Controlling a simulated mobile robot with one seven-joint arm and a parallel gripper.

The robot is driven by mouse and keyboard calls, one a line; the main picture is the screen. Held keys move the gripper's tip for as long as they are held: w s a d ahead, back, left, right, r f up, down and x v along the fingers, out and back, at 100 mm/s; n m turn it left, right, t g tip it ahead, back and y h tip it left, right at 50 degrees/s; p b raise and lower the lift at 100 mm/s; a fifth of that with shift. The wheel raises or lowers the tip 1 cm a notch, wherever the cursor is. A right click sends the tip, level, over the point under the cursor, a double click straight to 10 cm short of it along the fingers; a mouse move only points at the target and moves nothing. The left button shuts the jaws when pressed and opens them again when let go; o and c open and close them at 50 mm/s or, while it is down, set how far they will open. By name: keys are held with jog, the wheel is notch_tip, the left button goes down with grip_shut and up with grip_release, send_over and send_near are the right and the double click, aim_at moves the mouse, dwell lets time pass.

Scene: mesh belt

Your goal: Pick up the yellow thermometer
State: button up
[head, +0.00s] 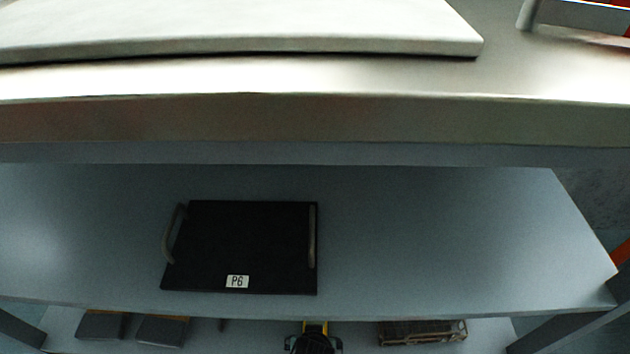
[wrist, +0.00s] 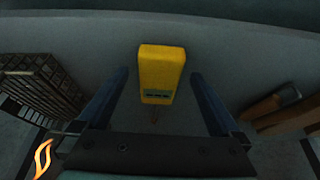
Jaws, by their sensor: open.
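The yellow thermometer (wrist: 162,68) is a blocky yellow piece with a small dark marking near its lower end in the wrist view. It lies on a grey shelf (wrist: 225,75). My gripper (wrist: 163,78) is open, with one finger on each side of the thermometer and visible gaps between. I cannot tell whether the fingers reach down to its height. In the head view a small strip of yellow (head: 316,327) shows behind my gripper (head: 313,343) at the bottom edge, on the lower shelf.
A wire basket (head: 422,332) sits right of my gripper in the head view; a slatted dark container (wrist: 40,85) shows left in the wrist view. Dark blocks (head: 162,330) lie to the left. Above, a shelf (head: 430,240) holds a black tray (head: 240,245) marked P6.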

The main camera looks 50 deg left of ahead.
jog(key=shift+w+a+f, duration=0.15)
jog(key=shift+a+f, duration=0.05)
jog(key=shift+f, duration=0.35)
jog(key=shift+c, duration=0.2)
jog(key=c, duration=1.4)
jog(key=shift+r, duration=0.1)
jog(key=shift+c, duration=0.5)
jog(key=shift+r, duration=0.1)
